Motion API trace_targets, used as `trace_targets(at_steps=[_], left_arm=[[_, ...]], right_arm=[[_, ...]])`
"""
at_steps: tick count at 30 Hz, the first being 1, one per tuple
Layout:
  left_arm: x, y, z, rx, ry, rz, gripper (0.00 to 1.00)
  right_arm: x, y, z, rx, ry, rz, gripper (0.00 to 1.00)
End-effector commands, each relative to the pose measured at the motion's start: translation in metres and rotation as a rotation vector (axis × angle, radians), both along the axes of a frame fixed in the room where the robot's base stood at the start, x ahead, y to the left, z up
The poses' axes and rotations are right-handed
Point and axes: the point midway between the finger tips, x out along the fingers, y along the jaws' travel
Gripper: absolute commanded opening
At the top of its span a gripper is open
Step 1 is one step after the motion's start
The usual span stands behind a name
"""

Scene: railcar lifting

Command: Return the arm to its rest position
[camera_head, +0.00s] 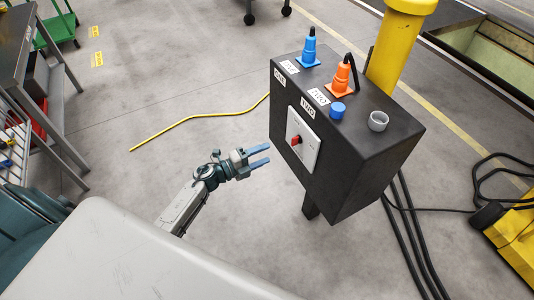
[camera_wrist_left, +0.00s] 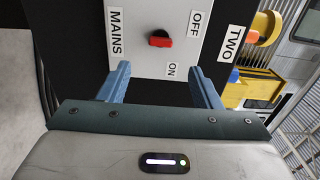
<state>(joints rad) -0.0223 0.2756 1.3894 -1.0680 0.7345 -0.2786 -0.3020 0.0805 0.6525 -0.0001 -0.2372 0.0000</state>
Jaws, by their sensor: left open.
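My left arm comes in from the lower left in the head view. Its gripper (camera_head: 261,157) is open and empty, its blue fingers pointing at the front of a black control box (camera_head: 340,180), with a gap between. In the left wrist view the fingers (camera_wrist_left: 164,88) are spread apart below a light switch plate (camera_wrist_left: 185,45). The plate carries a red switch (camera_wrist_left: 160,40) and the labels MAINS, OFF and ON. The red switch also shows in the head view (camera_head: 296,141). My right gripper is in neither view.
On the box stand a blue plug (camera_head: 309,50), an orange plug (camera_head: 342,78), a blue cap (camera_head: 337,111) and a grey socket (camera_head: 378,121). A yellow post (camera_head: 398,50) rises behind. Black cables (camera_head: 410,235) hang at right. A yellow cable (camera_head: 200,117) lies on open floor. A workbench (camera_head: 40,50) stands left.

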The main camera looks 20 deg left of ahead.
Motion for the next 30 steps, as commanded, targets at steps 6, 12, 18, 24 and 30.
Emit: trace_targets(at_steps=[6, 12, 18, 24, 30], left_arm=[[0.0, 0.0, 0.0, 0.0, 0.0, 0.0, 0.58], [0.0, 0.0, 0.0, -0.001, 0.001, 0.001, 0.58], [-0.011, 0.018, -0.049, -0.121, 0.143, 0.136, 0.58], [-0.066, 0.058, -0.174, -0.38, 0.496, 0.487, 0.58], [-0.164, 0.081, -0.29, -0.569, 0.834, 0.832, 0.58]], right_arm=[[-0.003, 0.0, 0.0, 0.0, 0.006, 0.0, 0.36], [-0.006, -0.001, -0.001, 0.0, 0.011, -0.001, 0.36], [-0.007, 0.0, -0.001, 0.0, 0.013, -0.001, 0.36], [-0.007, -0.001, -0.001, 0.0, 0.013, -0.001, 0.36], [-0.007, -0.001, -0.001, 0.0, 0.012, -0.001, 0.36]])
